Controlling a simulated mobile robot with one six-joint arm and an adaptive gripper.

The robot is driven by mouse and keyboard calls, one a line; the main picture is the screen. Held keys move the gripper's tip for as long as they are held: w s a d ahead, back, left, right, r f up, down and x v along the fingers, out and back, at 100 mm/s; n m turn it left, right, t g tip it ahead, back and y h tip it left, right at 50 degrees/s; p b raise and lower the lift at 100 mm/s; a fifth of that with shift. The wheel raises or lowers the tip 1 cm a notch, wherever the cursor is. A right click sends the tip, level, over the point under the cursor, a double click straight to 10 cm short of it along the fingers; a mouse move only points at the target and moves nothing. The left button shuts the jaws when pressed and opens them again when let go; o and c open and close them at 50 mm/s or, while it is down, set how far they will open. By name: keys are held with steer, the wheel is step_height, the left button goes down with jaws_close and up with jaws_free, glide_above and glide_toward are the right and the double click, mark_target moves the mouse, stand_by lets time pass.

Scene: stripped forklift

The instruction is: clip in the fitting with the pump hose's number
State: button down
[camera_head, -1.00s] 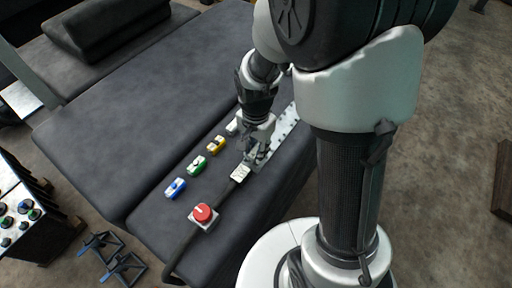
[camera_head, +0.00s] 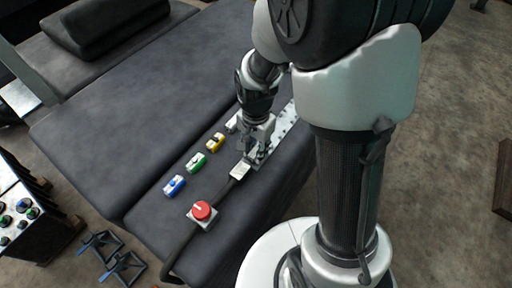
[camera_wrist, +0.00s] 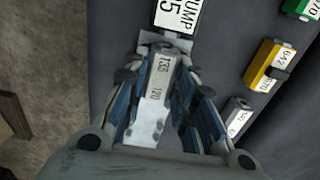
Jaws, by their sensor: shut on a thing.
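My gripper (camera_wrist: 165,68) is shut on a pale grey fitting (camera_wrist: 157,88) with numbers on it; one looks like 135 and another like 170. The fitting lies in line with the white pump label (camera_wrist: 178,12), whose text reads PUMP with a number ending in 5; its first digits are cut off. A metal bracket (camera_wrist: 150,40) sits between label and fitting. Whether the fitting is seated cannot be told. In the head view my gripper (camera_head: 257,152) is just above the label (camera_head: 241,170) on the dark hose (camera_head: 180,240).
Blue (camera_head: 174,185), green (camera_head: 196,161) and yellow (camera_head: 215,142) fittings lie in a row on the dark padded surface. A grey one (camera_wrist: 236,116) lies beside my gripper. A red button (camera_head: 202,211) stands near the hose. A perforated metal strip (camera_head: 286,122) runs behind my gripper.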

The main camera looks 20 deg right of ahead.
steer(key=c, duration=1.2)
jaws_free()
steer(key=shift+c, duration=0.2)
step_height(320, 180, up, 12)
